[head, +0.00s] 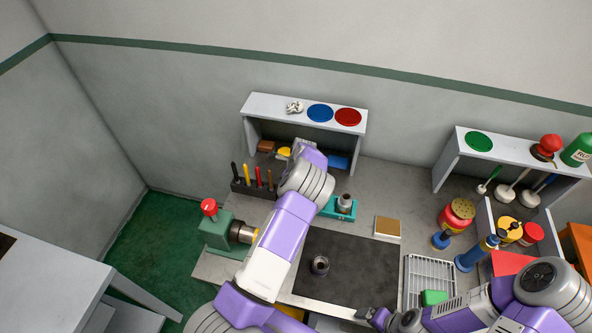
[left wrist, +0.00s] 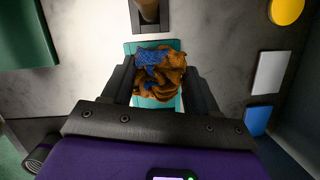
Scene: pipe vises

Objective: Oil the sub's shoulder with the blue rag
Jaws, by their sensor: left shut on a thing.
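My left gripper (left wrist: 157,85) is shut on a crumpled rag (left wrist: 160,72), mostly brown with blue patches. In the head view its arm reaches up toward the back shelf, and the rag is hidden there. In the left wrist view a teal block (left wrist: 145,48) lies behind the rag, with a metal cylinder (left wrist: 148,10) at its far end. In the head view a metal sub (head: 345,202) stands upright in a teal holder (head: 328,210), right of my left forearm. My right gripper (head: 378,317) is low, near the mat's front edge; its jaws are unclear.
A dark ring-like fitting (head: 320,265) stands on the black mat (head: 352,262). A green vise (head: 217,230) is at left, near a rack of tools (head: 254,190). A shelf (head: 258,103) has blue and red discs and a white crumpled cloth (head: 294,106). Cans and brushes crowd the right.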

